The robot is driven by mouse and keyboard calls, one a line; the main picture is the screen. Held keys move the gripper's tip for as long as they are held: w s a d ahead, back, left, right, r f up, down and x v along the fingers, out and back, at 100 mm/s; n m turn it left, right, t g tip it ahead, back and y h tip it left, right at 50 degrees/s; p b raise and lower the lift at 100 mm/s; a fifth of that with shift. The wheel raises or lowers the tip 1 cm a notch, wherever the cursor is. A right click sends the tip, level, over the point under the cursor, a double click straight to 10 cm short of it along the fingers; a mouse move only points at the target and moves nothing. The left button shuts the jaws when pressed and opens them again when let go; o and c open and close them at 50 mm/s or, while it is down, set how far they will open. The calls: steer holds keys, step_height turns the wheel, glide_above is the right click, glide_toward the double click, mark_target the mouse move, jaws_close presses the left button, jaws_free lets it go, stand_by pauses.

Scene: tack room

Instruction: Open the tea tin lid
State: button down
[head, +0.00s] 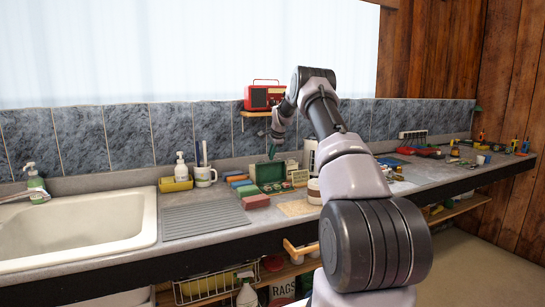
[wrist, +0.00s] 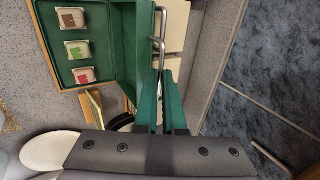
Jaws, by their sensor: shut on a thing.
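The tea tin (head: 270,187) stands on the counter in the head view, green with its lid (head: 268,171) raised at the back. A thin bent metal handle (wrist: 157,42) sits by the lid's edge. My gripper (wrist: 160,82), with green fingers, is shut on this handle. In the head view my gripper (head: 272,153) is small, just above the lid. The exact contact is partly hidden between the fingers.
A red radio (head: 263,97) sits on a shelf above. The tiled wall (wrist: 250,80) is close behind. A ribbed drainboard (head: 203,219) lies clear at left.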

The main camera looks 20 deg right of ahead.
steer(key=shift+w, duration=0.55)
steer(key=shift+w+a+f, duration=0.1)
steer(key=shift+w, duration=0.05)
steer(key=c, duration=1)
jaws_free()
steer(key=v, duration=1)
steer(key=shift+r, duration=0.3)
